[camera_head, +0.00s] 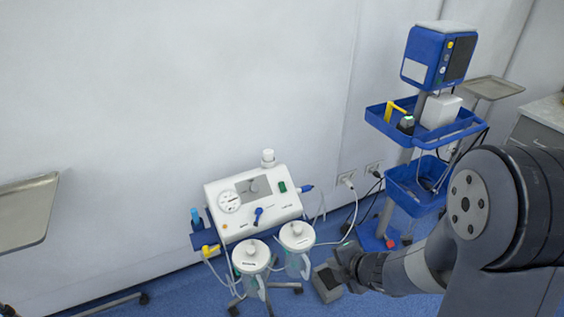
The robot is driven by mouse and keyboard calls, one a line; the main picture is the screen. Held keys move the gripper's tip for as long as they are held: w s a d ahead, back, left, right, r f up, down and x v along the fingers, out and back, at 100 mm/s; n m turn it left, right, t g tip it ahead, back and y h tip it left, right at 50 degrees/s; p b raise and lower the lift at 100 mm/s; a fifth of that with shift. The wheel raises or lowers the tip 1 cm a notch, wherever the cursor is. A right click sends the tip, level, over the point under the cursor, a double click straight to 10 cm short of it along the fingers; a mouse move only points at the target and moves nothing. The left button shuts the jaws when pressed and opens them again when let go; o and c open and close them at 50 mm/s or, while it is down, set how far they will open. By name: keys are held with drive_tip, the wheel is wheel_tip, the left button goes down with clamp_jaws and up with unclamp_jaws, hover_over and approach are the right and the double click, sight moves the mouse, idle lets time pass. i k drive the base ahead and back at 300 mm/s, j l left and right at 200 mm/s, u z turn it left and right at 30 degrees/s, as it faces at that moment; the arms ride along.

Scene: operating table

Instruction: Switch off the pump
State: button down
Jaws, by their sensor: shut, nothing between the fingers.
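The pump (252,202) is a white box with a round gauge, a dark display panel and a blue knob (258,215) on its sloped front. A green switch (282,187) sits at the upper right of that front; its on or off position is too small to tell. My gripper (325,283) is at the end of my arm, below and to the right of the pump, apart from it. It is shut and empty; its fingertips are hard to make out.
Two lidded canisters (251,255) (297,236) with tubes hang in front of the pump. A blue equipment cart (411,150) stands to the right. Cables run to wall sockets (346,180) between them. A metal tray (26,211) is at far left.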

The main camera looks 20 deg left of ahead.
sight(282, 186)
drive_tip(key=i+j+z, duration=0.1)
drive_tip(key=i+j, duration=0.8)
drive_tip(key=j, duration=0.25)
drive_tip(key=l+z, duration=0.05)
